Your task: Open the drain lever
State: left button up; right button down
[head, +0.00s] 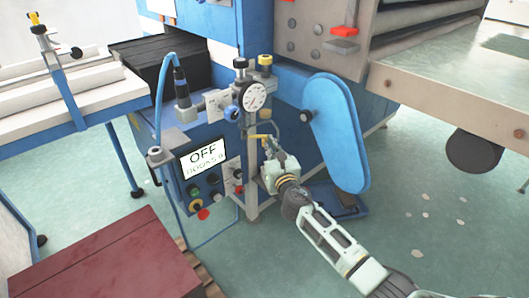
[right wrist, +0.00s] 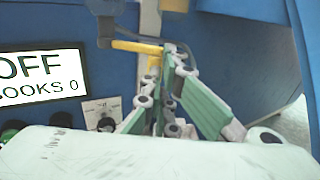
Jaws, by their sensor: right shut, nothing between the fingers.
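The drain lever is a thin yellow bar (head: 258,136) below the pressure gauge, on the front of the blue machine. In the right wrist view the yellow lever (right wrist: 136,47) lies roughly level, and its right end meets the fingertips in the picture. My right gripper (head: 268,148) is shut and empty, close by the lever's right end. In the right wrist view its green fingers (right wrist: 172,52) come together beside the lever; I cannot tell whether they touch it. My left gripper is not in view.
A round gauge (head: 253,97) and a yellow-topped knob (head: 265,62) sit above the lever. A control panel with an "OFF" display (head: 204,158) is to the left. A blue rounded cover (head: 336,132) stands close on the right. A dark red box (head: 95,258) lies at lower left.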

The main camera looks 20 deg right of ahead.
jog(key=shift+w+d+y, duration=0.3)
jog(key=shift+w+d, duration=0.1)
jog(key=shift+w, duration=0.1)
dwell(0.5)
